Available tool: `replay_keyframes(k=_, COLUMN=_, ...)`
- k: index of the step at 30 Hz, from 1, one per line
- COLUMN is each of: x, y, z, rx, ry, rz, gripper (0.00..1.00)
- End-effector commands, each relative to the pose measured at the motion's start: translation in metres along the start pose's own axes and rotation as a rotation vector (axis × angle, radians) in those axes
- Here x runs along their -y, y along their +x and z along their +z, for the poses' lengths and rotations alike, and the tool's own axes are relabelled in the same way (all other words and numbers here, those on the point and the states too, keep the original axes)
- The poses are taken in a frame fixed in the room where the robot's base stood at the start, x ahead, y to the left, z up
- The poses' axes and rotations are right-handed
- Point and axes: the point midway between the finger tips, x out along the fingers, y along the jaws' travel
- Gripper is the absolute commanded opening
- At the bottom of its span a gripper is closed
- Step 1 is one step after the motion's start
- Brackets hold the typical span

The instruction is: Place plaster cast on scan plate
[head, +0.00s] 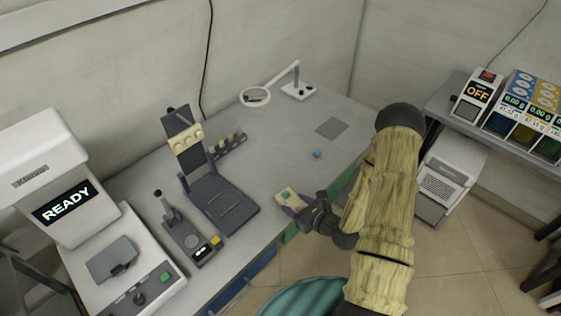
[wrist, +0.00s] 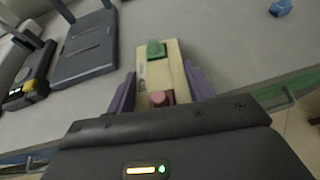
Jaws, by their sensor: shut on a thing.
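My gripper (head: 306,211) is over the front edge of the grey table. Its purple fingers are shut on the sides of a cream block, which looks like the plaster cast (head: 287,195). In the wrist view the plaster cast (wrist: 152,76) lies between the fingers, with a green piece at its far end and a pink piece near my palm. I cannot tell whether it touches the table. The flat grey plate (head: 111,259), which seems to be the scan plate, lies on the white machine marked READY at the left. Nothing is visible on it.
A dark stand with a cream bar (head: 187,138) and a small device with a yellow button (head: 188,240) stand between my gripper and the machine. A small blue cube (head: 317,153), a grey pad (head: 332,128) and a magnifier lamp (head: 256,97) are further back. The table's middle is clear.

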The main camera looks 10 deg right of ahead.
Motion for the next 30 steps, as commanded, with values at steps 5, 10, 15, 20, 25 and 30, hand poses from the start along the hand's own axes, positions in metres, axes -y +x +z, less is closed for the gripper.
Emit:
replay_keyframes(k=5, x=0.0, y=0.0, z=0.0, rx=0.001, ry=0.0, rz=0.0, gripper=0.25)
replay_keyframes(k=10, x=0.0, y=0.0, z=0.0, rx=0.001, ry=0.0, rz=0.0, gripper=0.25)
replay_keyframes(k=15, x=0.002, y=0.003, z=0.002, rx=0.003, ry=-0.004, rz=0.004, gripper=0.25)
replay_keyframes(k=20, x=0.012, y=0.021, z=0.012, rx=0.006, ry=-0.02, rz=0.028, gripper=0.25)
replay_keyframes(k=25, x=0.034, y=0.055, z=0.038, rx=0.009, ry=-0.046, rz=0.075, gripper=0.25)
replay_keyframes(k=30, x=0.06, y=0.088, z=0.079, rx=0.007, ry=-0.061, rz=0.113, gripper=0.25)
